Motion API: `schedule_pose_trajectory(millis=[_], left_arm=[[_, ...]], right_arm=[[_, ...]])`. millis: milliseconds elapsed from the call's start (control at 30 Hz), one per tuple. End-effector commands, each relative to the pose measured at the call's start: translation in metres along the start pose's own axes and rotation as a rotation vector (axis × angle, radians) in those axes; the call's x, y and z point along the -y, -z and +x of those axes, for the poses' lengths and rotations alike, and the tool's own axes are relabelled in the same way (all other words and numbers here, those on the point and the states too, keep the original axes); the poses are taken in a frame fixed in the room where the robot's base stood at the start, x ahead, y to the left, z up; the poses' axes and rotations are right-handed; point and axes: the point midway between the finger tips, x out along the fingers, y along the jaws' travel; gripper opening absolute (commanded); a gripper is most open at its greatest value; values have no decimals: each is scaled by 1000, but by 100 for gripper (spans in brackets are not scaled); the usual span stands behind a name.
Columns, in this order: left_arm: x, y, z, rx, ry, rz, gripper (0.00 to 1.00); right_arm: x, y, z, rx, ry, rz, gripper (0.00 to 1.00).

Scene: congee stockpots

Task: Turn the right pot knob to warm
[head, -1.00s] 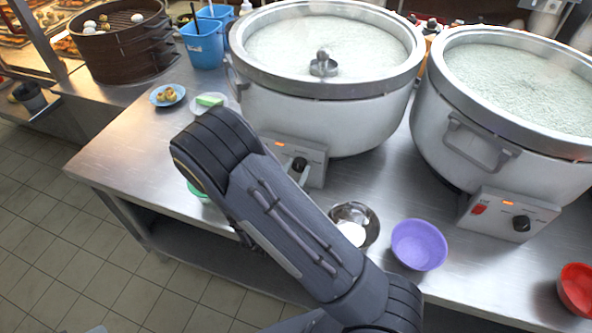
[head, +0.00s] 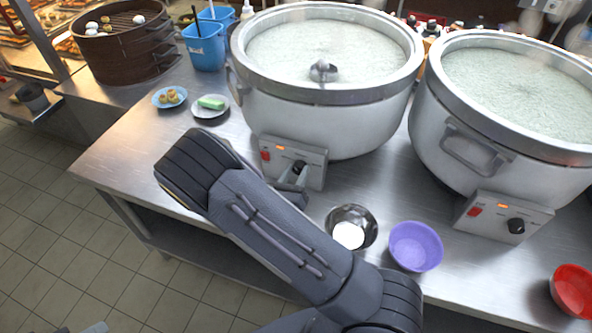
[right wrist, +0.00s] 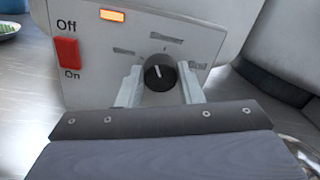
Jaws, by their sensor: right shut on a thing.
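The right pot (head: 480,150) is a big metal stockpot of white congee. Its black knob (head: 516,226) sits on a front control box with a red switch and lit orange lamp; no gripper is near it. The left pot (head: 310,115) has a like box. My right gripper (head: 294,178) is at the left pot's knob (head: 299,168). In the right wrist view, the gripper (right wrist: 161,85) is shut on this black knob (right wrist: 160,73), one finger on each side. Its white mark points nearly straight up, slightly left. The left and top labels are unreadable; the right one seems to read Boil.
A metal bowl (head: 364,215) with white content, a purple bowl (head: 416,246) and a red bowl (head: 574,291) stand along the counter's (head: 125,160) front. Two small plates, a blue bin (head: 205,52) and a steamer (head: 122,50) are at the back left.

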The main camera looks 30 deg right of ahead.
Motion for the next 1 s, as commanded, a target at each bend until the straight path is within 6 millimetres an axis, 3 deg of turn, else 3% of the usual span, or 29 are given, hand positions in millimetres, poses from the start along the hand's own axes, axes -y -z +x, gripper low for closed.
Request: schedule_pose_trajectory(millis=[600, 1000], left_arm=[[-11, 12, -24, 0, 0, 0, 36], [-14, 15, -30, 0, 0, 0, 36]], right_arm=[[-1, 0, 0, 24, -5, -542, 10], [-2, 2, 0, 32, -8, -711, 10]])
